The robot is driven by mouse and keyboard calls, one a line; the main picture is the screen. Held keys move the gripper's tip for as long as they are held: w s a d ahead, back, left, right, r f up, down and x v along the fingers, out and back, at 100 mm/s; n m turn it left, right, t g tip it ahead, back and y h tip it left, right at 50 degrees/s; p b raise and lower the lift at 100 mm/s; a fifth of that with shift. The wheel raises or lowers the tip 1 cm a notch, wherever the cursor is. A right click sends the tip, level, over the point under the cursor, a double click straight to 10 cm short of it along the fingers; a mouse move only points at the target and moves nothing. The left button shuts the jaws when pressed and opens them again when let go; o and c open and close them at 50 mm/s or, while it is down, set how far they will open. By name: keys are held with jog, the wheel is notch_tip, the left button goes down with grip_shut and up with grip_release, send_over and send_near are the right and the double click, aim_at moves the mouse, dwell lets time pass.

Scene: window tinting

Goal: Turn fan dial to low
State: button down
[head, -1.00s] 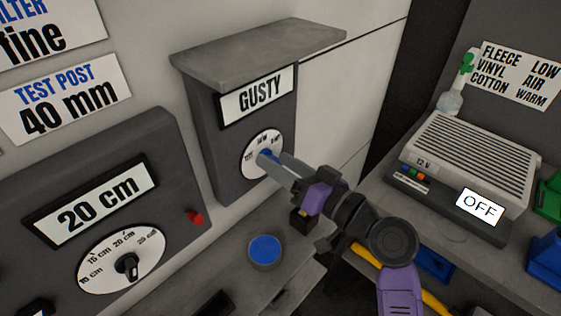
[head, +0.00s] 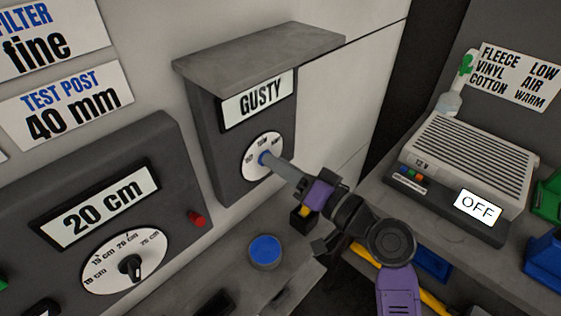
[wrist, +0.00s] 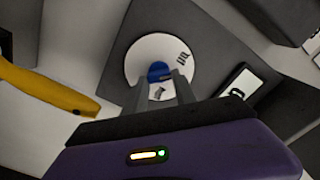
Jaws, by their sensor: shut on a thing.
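The fan dial is a white round plate (head: 252,167) with a blue knob (wrist: 160,72) at its centre, on the dark grey box under the "GUSTY" display (head: 258,98). My gripper (head: 268,160) reaches the dial from the lower right in the head view. Its two fingers are closed on the blue knob and partly hide it. In the wrist view my gripper (wrist: 160,82) has a finger on either side of the knob. The small words on the plate are too blurred to read surely.
A box with a "20 cm" display (head: 104,206) and its own dial (head: 131,267) stands at left, with a red button (head: 196,219). A blue round pot (head: 265,251) sits on the shelf below. A slatted unit reading "OFF" (head: 478,206) is at right. A grey ledge (head: 258,50) overhangs the dial.

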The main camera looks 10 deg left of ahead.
jog(key=shift+f+m+p, duration=0.2)
jog(key=shift+m+p, duration=1.85)
jog(key=shift+m, duration=2.15)
jog(key=shift+d, duration=0.1)
jog(key=shift+f, duration=0.1)
jog(key=c, duration=1)
grip_release()
jog(key=b+v, duration=0.1)
jog(key=v, duration=0.6)
jog(key=shift+s+d+b, duration=0.25)
jog(key=shift+d+b, duration=0.05)
jog(key=shift+b, duration=0.1)
